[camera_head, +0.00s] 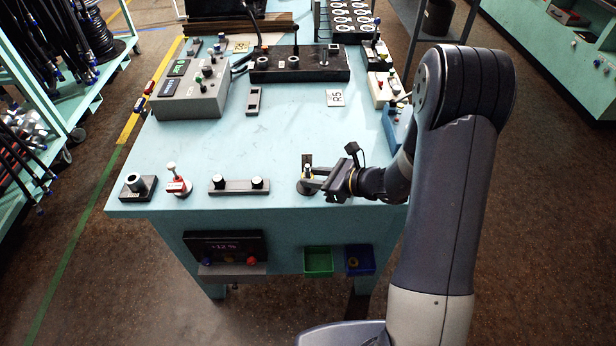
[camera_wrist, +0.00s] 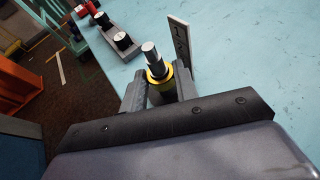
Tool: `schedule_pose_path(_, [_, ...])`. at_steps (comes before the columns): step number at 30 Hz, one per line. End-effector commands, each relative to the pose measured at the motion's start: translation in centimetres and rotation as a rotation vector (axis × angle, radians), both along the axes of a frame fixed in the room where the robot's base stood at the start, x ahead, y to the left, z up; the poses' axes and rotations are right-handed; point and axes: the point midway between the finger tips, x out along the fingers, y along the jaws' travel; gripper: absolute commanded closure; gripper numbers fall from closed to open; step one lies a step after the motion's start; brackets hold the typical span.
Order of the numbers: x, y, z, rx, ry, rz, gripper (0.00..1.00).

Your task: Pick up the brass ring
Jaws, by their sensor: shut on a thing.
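The brass ring (camera_wrist: 160,75) is a yellow band around a grey upright post (camera_wrist: 150,52) in the wrist view. My gripper (camera_wrist: 160,88) has one finger on each side of the ring, shut on it. The ring is still around the post, below its bare tip. In the head view, my gripper (camera_head: 312,180) is at the front right part of the table, at a small stand with a dark upright plate (camera_head: 307,159) behind it. The ring is too small and covered to make out clearly there.
To the left along the front edge of the table (camera_head: 230,150) stand a bar with two black knobs (camera_head: 238,186), a red fixture with a white top (camera_head: 179,184) and a dark block with a grey cylinder (camera_head: 138,186). The table middle is clear.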

Motion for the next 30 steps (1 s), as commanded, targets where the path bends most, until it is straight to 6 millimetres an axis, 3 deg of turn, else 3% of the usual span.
schedule_pose_path(11, [0.1,0.0,1.1,0.000,-0.004,0.000,0.94])
schedule_pose_path(30, [0.0,0.0,8.5,0.000,-0.005,0.001,0.94])
